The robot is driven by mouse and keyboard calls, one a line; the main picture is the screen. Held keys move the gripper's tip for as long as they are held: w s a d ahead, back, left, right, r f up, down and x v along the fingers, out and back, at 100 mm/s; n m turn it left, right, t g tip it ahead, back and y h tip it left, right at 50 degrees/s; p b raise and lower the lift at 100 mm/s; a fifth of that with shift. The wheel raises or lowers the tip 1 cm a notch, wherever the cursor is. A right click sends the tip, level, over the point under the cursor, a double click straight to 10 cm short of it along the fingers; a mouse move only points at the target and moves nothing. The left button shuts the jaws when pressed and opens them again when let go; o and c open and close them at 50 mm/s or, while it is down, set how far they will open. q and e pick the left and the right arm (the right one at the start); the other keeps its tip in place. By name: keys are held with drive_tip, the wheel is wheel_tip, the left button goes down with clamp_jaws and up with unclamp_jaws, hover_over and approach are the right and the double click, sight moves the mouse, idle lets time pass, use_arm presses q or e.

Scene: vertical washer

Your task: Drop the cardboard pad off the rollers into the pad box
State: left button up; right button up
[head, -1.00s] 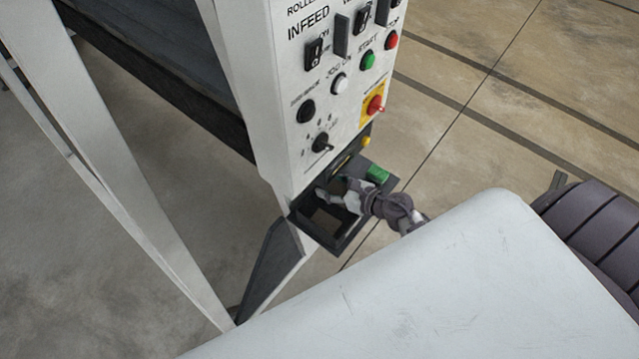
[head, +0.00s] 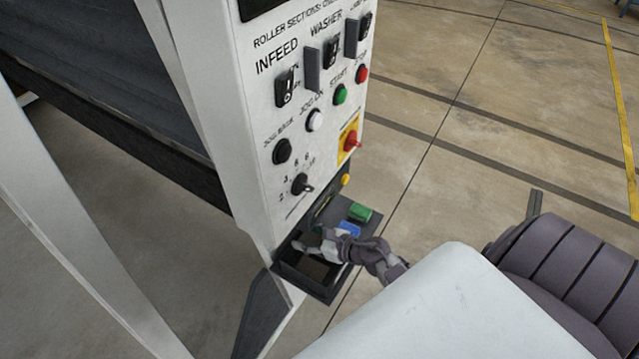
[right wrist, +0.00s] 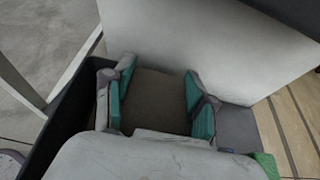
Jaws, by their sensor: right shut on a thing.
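The cardboard pad shows in the right wrist view as a flat brown piece (right wrist: 160,100) between the teal fingertips. My right gripper (right wrist: 160,95) is shut on it. In the head view this gripper (head: 318,247) is over the dark pad box (head: 303,289) under the control panel. A dark wall of the box (right wrist: 62,122) shows at the left in the right wrist view. The gripper partly hides the box's inside, and I cannot tell how far the pad is inside or whether it touches the bottom. My left gripper is not in view.
The white control panel (head: 235,130) with switches and buttons stands right above the box. A green thing (head: 360,212) and a blue thing (head: 349,229) lie at the box's back right. Dark rollers (head: 100,60) are at the upper left. Open floor (head: 480,150) lies to the right.

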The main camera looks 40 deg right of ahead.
drive_tip(key=shift+f, duration=0.3)
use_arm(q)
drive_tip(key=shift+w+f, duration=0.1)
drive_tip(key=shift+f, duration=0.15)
use_arm(e)
drive_tip(key=o, duration=0.8)
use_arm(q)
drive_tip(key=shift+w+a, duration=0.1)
use_arm(e)
drive_tip(key=shift+o, duration=0.2)
drive_tip(key=v, duration=1.2)
drive_tip(key=shift+s+d, duration=0.1)
